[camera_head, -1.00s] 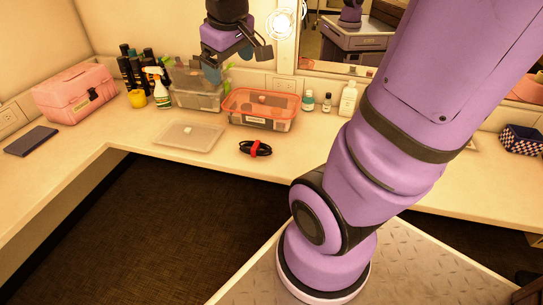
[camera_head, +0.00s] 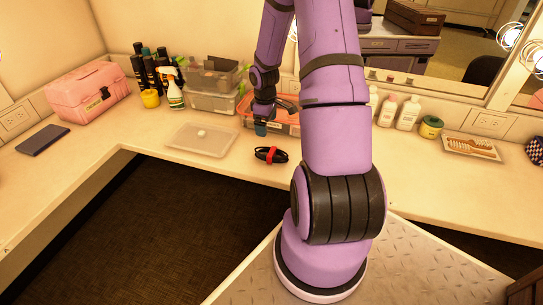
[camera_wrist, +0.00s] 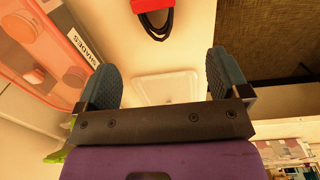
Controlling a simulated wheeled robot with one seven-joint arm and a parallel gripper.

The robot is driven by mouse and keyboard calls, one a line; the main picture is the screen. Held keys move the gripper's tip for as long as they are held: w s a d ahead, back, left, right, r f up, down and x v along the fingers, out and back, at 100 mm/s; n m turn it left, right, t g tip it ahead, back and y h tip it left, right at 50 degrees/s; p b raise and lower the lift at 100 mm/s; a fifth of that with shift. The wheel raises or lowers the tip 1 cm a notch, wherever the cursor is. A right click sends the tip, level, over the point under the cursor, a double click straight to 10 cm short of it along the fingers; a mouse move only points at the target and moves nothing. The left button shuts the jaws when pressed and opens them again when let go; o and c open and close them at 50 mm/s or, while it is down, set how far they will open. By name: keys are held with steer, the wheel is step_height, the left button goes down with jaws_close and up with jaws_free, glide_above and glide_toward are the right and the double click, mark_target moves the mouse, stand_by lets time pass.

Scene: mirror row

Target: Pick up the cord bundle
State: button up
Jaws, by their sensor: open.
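The cord bundle (camera_head: 271,155) is a black coiled cord with a red band around its middle. It lies on the counter near the front edge in the head view. In the wrist view the cord bundle (camera_wrist: 153,12) shows at the top edge, partly cut off, ahead of the fingers. My gripper (camera_wrist: 168,82) is open and empty, with its two blue-grey pads apart. In the head view my gripper (camera_head: 261,128) hangs above the counter just behind the cord bundle, in front of the orange-rimmed bin, with only part of it visible.
An orange-rimmed clear bin (camera_head: 250,112) stands just behind, partly hidden by my arm. A flat clear lid (camera_head: 201,139) lies left of the cord. A grey bin (camera_head: 213,103), a spray bottle (camera_head: 174,94) and a pink case (camera_head: 87,92) stand farther left. Bottles (camera_head: 408,113) stand right.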

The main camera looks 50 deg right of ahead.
glide_above(272, 151)
steer(key=f, duration=0.5)
steer(key=a+f, duration=0.1)
steer(key=f, duration=0.2)
steer(key=shift+f, duration=0.25)
steer(key=shift+d+f, duration=0.2)
steer(key=shift+f, duration=1.3)
steer(key=shift+d+f, duration=0.15)
steer(key=shift+f, duration=1.35)
steer(key=c, duration=1.1)
